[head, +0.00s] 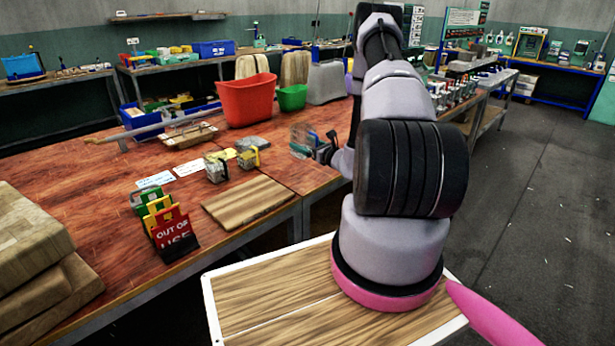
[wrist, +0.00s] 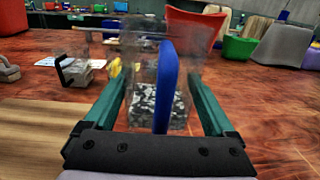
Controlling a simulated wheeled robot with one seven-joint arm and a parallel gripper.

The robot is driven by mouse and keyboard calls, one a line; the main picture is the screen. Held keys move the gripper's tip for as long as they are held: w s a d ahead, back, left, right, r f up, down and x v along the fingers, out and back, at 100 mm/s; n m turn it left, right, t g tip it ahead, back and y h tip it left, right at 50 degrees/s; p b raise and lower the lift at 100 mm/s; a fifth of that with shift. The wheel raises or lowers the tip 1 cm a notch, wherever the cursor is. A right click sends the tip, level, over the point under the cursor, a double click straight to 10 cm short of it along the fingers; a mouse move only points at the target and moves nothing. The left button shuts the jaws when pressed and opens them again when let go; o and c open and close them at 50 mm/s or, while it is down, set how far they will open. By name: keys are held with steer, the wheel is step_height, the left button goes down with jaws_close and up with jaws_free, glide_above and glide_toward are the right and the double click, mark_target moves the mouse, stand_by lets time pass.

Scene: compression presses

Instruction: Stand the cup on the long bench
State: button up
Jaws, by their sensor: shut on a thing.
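A clear, see-through cup (wrist: 143,75) with what looks like a blue handle (wrist: 167,88) stands upright between the two green fingers of my gripper (wrist: 160,105) in the wrist view. The gripper is shut on the cup. In the head view the cup (head: 301,138) is at the right part of the long bench, near its edge, with my gripper (head: 322,146) to its right, partly hidden by my arm. The long bench (head: 105,178) has a red-brown wooden top. I cannot tell whether the cup's base touches it.
A red bin (head: 246,100) and a green bin (head: 292,97) stand behind the cup. Sign holders (head: 170,228) stand near the front edge. Bench top right around the cup looks clear.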

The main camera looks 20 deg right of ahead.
steer(key=shift+w+d+r+y, duration=0.15)
steer(key=shift+w+d, duration=0.15)
steer(key=shift+d, duration=0.2)
steer(key=shift+w+d+r+y, duration=0.15)
steer(key=shift+w+d, duration=0.15)
steer(key=shift+d, duration=0.15)
steer(key=shift+w+d+f, duration=0.1)
steer(key=shift+d+f, duration=0.05)
steer(key=shift+d, duration=0.05)
step_height(320, 180, down, 10)
steer(key=shift+r, duration=0.2)
steer(key=shift+f, duration=0.1)
steer(key=o, duration=1.1)
steer(key=shift+o, duration=0.2)
